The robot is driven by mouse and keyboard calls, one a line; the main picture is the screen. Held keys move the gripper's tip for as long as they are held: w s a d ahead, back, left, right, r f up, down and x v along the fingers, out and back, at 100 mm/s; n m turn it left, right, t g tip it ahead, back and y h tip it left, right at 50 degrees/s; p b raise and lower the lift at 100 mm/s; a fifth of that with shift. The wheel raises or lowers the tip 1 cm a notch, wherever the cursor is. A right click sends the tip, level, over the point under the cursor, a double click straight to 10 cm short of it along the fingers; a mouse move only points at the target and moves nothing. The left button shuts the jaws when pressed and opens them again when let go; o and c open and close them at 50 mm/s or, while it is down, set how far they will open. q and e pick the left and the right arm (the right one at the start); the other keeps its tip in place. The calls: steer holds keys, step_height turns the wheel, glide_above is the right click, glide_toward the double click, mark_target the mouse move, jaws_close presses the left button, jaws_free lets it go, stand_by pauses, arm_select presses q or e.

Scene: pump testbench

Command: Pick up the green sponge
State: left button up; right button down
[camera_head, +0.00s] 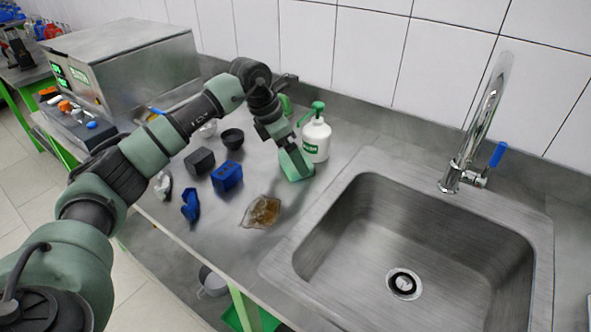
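The green sponge (297,166) is a pale green block on the metal counter, left of the sink and just in front of a white spray bottle. My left arm reaches in from the left, and my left gripper (287,147) points down at the sponge. The gripper is right at the sponge's upper part and hides some of it. Its fingers are small and dark here, so I cannot tell whether they are open or closed on the sponge. My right gripper is not in view.
The white spray bottle (316,139) with a green top stands close beside the gripper. The steel sink (430,225) and faucet (485,120) are to the right. A brown crumpled item (261,212), a blue block (227,177) and a black block (199,161) lie left.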

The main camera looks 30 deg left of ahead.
arm_select(q)
steer(key=shift+x, duration=1)
steer(key=shift+r, duration=0.15)
steer(key=c, duration=1.3)
steer(key=shift+r, duration=0.2)
